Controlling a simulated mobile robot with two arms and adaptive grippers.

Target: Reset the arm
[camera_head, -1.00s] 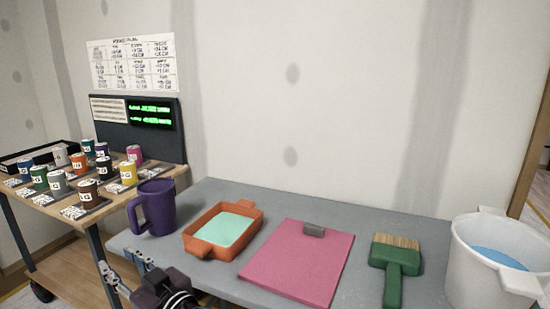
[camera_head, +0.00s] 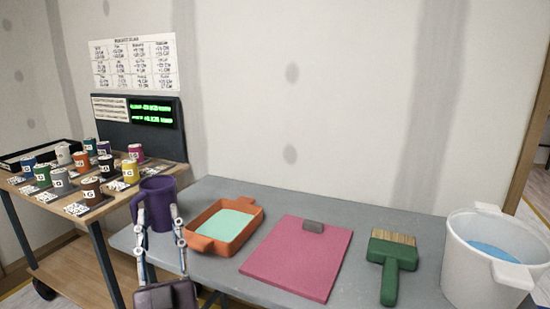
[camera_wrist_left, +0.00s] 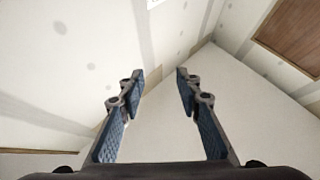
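My left gripper (camera_head: 158,216) is in the lower left of the head view, pointing up, with its two fingers apart and nothing between them. It appears in front of the purple mug (camera_head: 160,198) at the grey table's left end; I cannot tell whether they touch. In the left wrist view the gripper (camera_wrist_left: 158,80) is open and empty, facing bare walls and what looks like the ceiling. My right gripper is not in view.
The grey table (camera_head: 385,214) holds an orange tray (camera_head: 204,242) with mint liquid, a pink board (camera_head: 297,262), a green brush (camera_head: 391,262) and a white bucket (camera_head: 470,262). A wooden cart (camera_head: 75,270) with several cans stands at left.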

